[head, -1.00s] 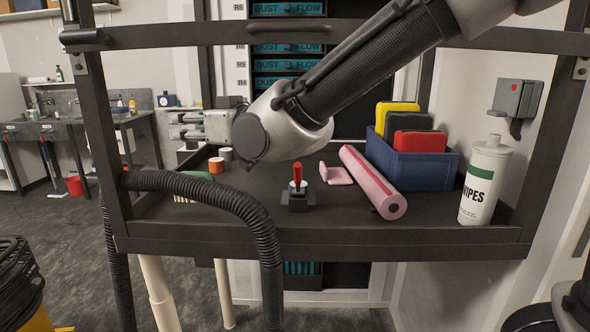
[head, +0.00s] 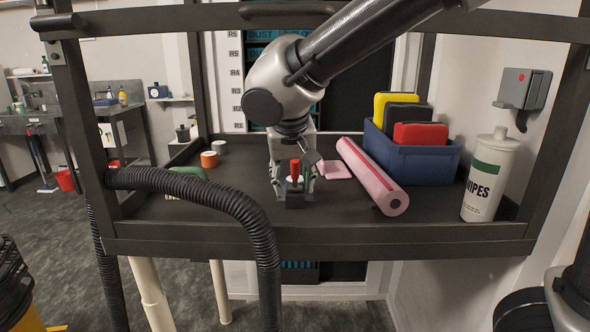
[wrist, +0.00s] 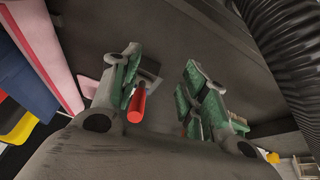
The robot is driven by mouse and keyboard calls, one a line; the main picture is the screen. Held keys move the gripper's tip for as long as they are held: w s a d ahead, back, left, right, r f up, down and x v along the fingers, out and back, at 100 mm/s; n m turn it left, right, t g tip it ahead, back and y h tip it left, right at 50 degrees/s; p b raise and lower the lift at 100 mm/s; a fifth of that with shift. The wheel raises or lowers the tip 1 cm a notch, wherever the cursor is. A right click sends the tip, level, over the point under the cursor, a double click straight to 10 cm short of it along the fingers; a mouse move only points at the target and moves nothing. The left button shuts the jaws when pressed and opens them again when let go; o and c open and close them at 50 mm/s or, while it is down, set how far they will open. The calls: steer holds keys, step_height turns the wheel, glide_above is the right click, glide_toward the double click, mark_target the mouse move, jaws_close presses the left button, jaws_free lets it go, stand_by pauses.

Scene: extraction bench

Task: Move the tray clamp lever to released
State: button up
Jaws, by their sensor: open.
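The tray clamp lever (head: 295,169) is a red handle standing up from a small dark base (head: 294,187) on the dark tray shelf. In the wrist view the red lever (wrist: 138,103) shows between my fingers, close beside the left one. A gap separates it from the right finger. My gripper (head: 294,192) points down over the clamp with a finger on each side, open. In the wrist view my gripper (wrist: 163,66) has its green-padded fingers apart. Whether the left finger touches the lever I cannot tell. Part of the dark base is hidden by that finger.
A pink roll (head: 372,176) and a blue bin (head: 412,153) with coloured cases lie to the right. A wipes canister (head: 488,178) stands at the right end. Orange and white rolls (head: 209,159) sit at the left. A black hose (head: 238,204) crosses the front left edge.

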mark_target(295, 179)
steer(key=w, duration=0.6)
steer(key=shift+w+d, duration=0.3)
steer(key=shift+w, duration=0.1)
steer(key=shift+w+f, duration=0.2)
steer(key=shift+w, duration=0.1)
steer(key=shift+w+f, duration=0.1)
steer(key=shift+f, duration=0.3)
jaws_close()
